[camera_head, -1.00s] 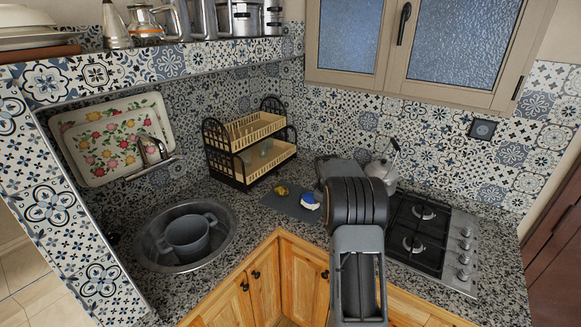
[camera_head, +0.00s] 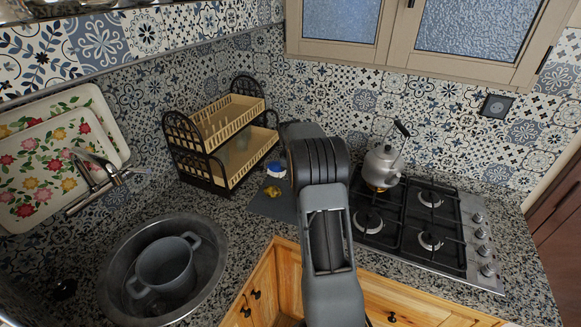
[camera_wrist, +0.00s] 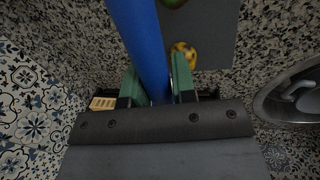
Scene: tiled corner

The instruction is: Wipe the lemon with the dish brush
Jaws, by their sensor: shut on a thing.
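My gripper (camera_wrist: 157,84) is shut on the blue handle of the dish brush (camera_wrist: 140,38), between its green fingertips. The handle runs to the top edge of the wrist view, where its far end is cut off. In the head view a blue-and-white part of the brush (camera_head: 275,169) shows left of my arm, which hides the gripper. The yellow lemon (camera_head: 272,191) lies on a dark grey mat (camera_head: 265,207), just in front of that part. In the wrist view the lemon (camera_wrist: 185,52), dark-spotted, is right of the handle. I see no clear contact between them.
A two-tier dish rack (camera_head: 218,175) stands behind left of the mat. A sink (camera_head: 119,280) with a grey pot (camera_head: 165,272) is at front left. A kettle (camera_head: 382,163) stands on the gas hob (camera_head: 455,236) at right. A small green thing (camera_wrist: 173,2) shows at the wrist view's top edge.

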